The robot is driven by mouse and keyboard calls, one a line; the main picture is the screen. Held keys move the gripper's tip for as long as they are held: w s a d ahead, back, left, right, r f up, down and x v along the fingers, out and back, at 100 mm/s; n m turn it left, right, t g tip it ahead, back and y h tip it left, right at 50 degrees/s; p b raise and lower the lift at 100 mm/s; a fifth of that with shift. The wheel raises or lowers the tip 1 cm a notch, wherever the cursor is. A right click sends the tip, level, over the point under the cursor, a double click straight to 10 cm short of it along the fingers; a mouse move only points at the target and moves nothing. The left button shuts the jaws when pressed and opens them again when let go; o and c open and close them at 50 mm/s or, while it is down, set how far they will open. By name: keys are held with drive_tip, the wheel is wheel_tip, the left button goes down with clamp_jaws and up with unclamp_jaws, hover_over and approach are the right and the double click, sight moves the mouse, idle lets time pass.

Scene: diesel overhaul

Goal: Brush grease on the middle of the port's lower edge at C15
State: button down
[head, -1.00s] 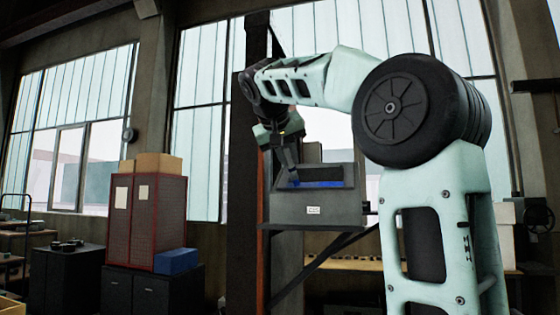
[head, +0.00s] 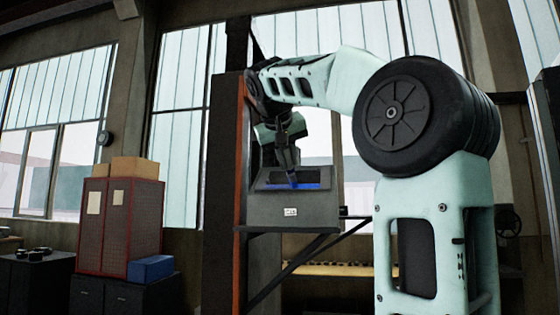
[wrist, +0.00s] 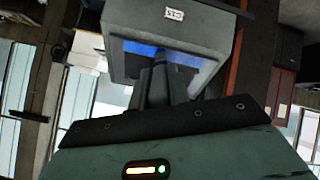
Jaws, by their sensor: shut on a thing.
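A grey box housing (head: 270,208) with a small white label (head: 290,212) stands on a bracket. Its dark port (head: 312,174) has a bright blue strip (head: 312,186) along the lower edge. My gripper (head: 286,140) is shut on a slim dark tool (head: 291,168), seemingly the brush, which points down. Its tip appears at the middle of the blue strip; contact cannot be told. In the wrist view the housing (wrist: 165,30) appears upside down, its label (wrist: 174,14) reading like C15. The fingers (wrist: 168,85) reach into the port and largely hide the tool.
A dark pillar with an orange edge (head: 239,170) stands left of the housing. The bracket's diagonal strut (head: 285,272) runs below. A red cabinet (head: 118,225), cardboard boxes (head: 134,167) and a blue bin (head: 150,268) stand farther left.

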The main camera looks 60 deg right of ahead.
drive_tip(key=shift+s+d+f, duration=0.1)
drive_tip(key=shift+s+d, duration=0.2)
drive_tip(key=shift+s, duration=0.35)
drive_tip(key=w+a+p, duration=0.2)
drive_tip(key=w+a, duration=0.2)
drive_tip(key=w, duration=0.5)
drive_tip(key=shift+w+p, duration=0.25)
drive_tip(key=shift+p, duration=0.05)
idle(0.3)
drive_tip(key=s+a+r+p, duration=0.1)
drive_tip(key=a+r+p, duration=0.2)
drive_tip(key=r, duration=0.2)
drive_tip(key=shift+s+a, duration=0.2)
idle(0.4)
